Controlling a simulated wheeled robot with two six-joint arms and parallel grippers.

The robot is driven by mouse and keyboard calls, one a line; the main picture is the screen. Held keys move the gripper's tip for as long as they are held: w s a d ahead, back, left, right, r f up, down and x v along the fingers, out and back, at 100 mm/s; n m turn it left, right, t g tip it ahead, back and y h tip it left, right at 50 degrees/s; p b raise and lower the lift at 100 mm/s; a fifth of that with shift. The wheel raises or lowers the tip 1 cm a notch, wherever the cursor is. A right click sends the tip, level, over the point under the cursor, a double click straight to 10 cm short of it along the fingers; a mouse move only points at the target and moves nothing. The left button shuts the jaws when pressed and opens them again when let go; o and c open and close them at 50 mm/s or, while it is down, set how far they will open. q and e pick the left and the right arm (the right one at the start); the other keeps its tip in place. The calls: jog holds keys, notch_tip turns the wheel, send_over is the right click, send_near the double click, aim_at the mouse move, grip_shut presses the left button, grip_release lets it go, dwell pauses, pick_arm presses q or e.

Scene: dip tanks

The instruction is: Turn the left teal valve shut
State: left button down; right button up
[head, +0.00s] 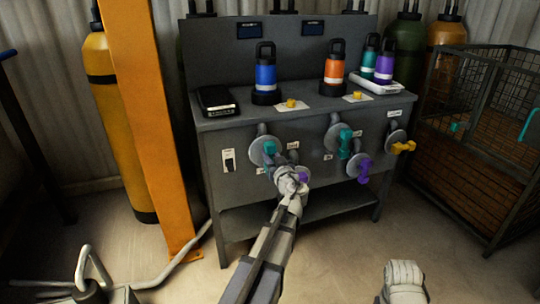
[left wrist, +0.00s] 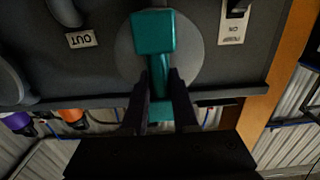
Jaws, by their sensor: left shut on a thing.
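The left teal valve (head: 268,149) sits on a round grey plate on the front panel of the grey bench, at its left end. In the left wrist view its teal handle (left wrist: 154,34) runs down the picture between my fingers. My left gripper (left wrist: 161,80) is shut on the handle, one dark finger on each side. In the head view my left gripper (head: 273,168) reaches up to the valve from below, and my wrist hides part of it. The handle's exact angle is hard to tell in the head view.
A purple valve (head: 303,177) is close right of my wrist. Another teal valve (head: 345,142), a purple valve (head: 363,169) and a yellow valve (head: 402,147) are further right. Bottles, including a blue one (head: 265,76), stand on the bench. An orange post (head: 150,120) rises at left.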

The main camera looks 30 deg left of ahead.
pick_arm(q)
jog(key=shift+m, duration=0.3)
jog(key=m, duration=0.4)
jog(key=shift+w+d+f, duration=0.1)
jog(key=shift+w+d, duration=0.1)
jog(key=shift+w, duration=0.05)
jog(key=m, duration=0.4)
jog(key=shift+w+d+f+m+b, duration=0.2)
jog(key=shift+m+b, duration=0.1)
jog(key=shift+m, duration=0.1)
jog(key=m, duration=0.4)
jog(key=shift+w+f+m, duration=0.1)
jog(key=shift+f+m, duration=0.15)
jog(key=shift+m, duration=0.05)
jog(key=shift+d+f+m+b, duration=0.15)
jog(key=shift+m+b, duration=0.3)
jog(key=shift+m, duration=1.45)
jog(key=c, duration=0.7)
grip_release()
jog(key=shift+f, duration=0.1)
